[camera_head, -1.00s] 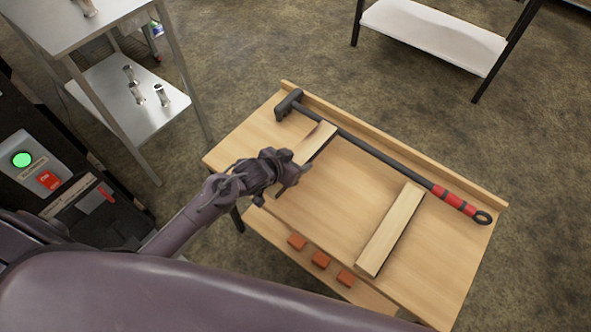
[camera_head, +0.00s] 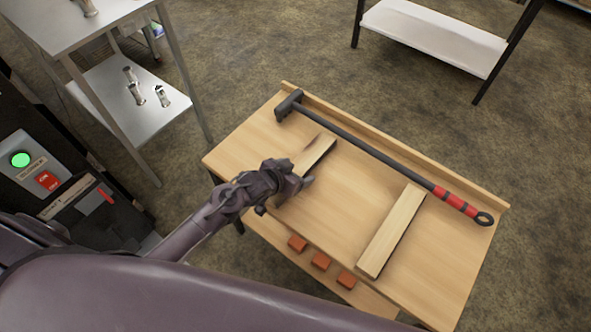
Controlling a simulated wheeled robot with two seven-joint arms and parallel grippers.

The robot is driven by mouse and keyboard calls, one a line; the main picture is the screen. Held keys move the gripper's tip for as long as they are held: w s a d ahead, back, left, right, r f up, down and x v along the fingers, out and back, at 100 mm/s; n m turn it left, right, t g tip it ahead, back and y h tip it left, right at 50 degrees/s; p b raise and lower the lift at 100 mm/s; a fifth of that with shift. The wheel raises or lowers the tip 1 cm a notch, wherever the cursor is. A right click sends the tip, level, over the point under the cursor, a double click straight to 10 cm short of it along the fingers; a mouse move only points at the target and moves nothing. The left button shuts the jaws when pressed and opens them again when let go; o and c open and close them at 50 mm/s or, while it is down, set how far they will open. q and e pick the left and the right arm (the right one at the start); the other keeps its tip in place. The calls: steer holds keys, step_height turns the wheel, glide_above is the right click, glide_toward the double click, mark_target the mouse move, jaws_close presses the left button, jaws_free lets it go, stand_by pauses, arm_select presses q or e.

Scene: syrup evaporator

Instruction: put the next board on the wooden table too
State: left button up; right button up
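The wooden table (camera_head: 345,215) stands in the middle of the view. One pale board (camera_head: 393,232) lies flat on its right part. A second board (camera_head: 317,152) is at the table's left part, and its near end is hidden behind my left gripper (camera_head: 300,181). The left gripper appears shut on this board and holds it low over the tabletop. I cannot tell whether the board touches the table. My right gripper is out of view.
A long black tool with a red grip (camera_head: 375,152) lies along the table's back edge. Several orange blocks (camera_head: 320,261) sit on the lower shelf. A metal rack (camera_head: 135,105) stands at the left. Tabletop between the boards is clear.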

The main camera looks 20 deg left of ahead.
arm_select(q)
steer(key=shift+r, duration=0.25)
steer(key=p+v, duration=0.1)
steer(key=v, duration=1)
steer(key=shift+s+a+r+p, duration=0.1)
steer(key=shift+s+r+p, duration=0.1)
steer(key=shift+s+p, duration=0.15)
steer(key=shift+r, duration=0.15)
